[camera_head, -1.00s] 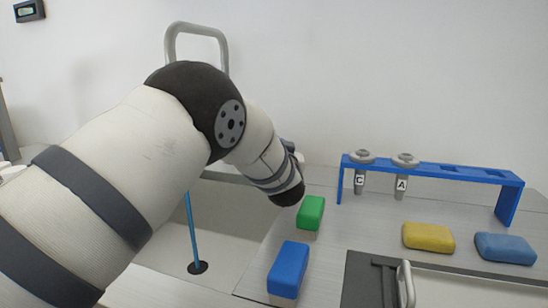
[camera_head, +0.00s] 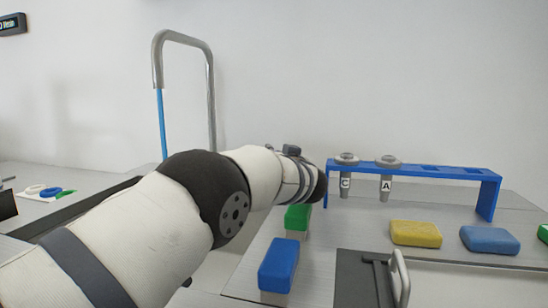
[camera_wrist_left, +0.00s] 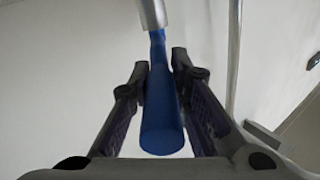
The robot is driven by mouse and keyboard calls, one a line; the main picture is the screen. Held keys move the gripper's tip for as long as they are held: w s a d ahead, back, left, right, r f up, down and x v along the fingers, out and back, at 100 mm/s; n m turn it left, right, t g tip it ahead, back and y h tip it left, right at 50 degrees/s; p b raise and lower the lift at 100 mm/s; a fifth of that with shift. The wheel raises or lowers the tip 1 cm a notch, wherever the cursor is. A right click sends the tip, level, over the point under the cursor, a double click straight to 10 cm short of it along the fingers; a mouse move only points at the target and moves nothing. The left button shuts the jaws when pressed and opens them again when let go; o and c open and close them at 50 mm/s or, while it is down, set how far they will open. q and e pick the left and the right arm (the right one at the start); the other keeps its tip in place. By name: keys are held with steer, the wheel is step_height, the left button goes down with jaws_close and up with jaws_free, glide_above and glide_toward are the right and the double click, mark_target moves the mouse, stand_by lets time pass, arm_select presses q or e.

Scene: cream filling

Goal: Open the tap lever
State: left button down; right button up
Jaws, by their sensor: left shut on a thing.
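A thick blue bar (camera_wrist_left: 162,105), which looks like the tap lever's handle, lies between the two fingers of my left gripper (camera_wrist_left: 162,72) in the left wrist view. The fingers flank it and are shut on it. Its rounded end points toward the wrist camera. A silver part (camera_wrist_left: 152,12) is at its far end. In the head view the grey tap pipe (camera_head: 211,95) arches above the sink, and a thin light blue stream (camera_head: 161,125) runs down from its spout. My arm hides the lever and left gripper there. My right gripper is not in view.
A green block (camera_head: 297,217) and a blue block (camera_head: 278,265) stand right of the sink. A blue rack (camera_head: 440,172) holds two grey pieces marked C and A. Yellow (camera_head: 415,234) and blue (camera_head: 490,240) sponge-like blocks lie before it. Coloured rings (camera_head: 50,191) lie at the left.

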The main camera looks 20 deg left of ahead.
arm_select(q)
steer(key=shift+d+f, duration=0.1)
steer(key=shift+d, duration=0.05)
steer(key=c, duration=1.5)
jaws_free()
steer(key=shift+d, duration=0.1)
steer(key=shift+o, duration=0.2)
steer(key=shift+r, duration=0.5)
step_height(320, 180, up, 9)
steer(key=shift+r, duration=0.1)
steer(key=shift+s, duration=0.1)
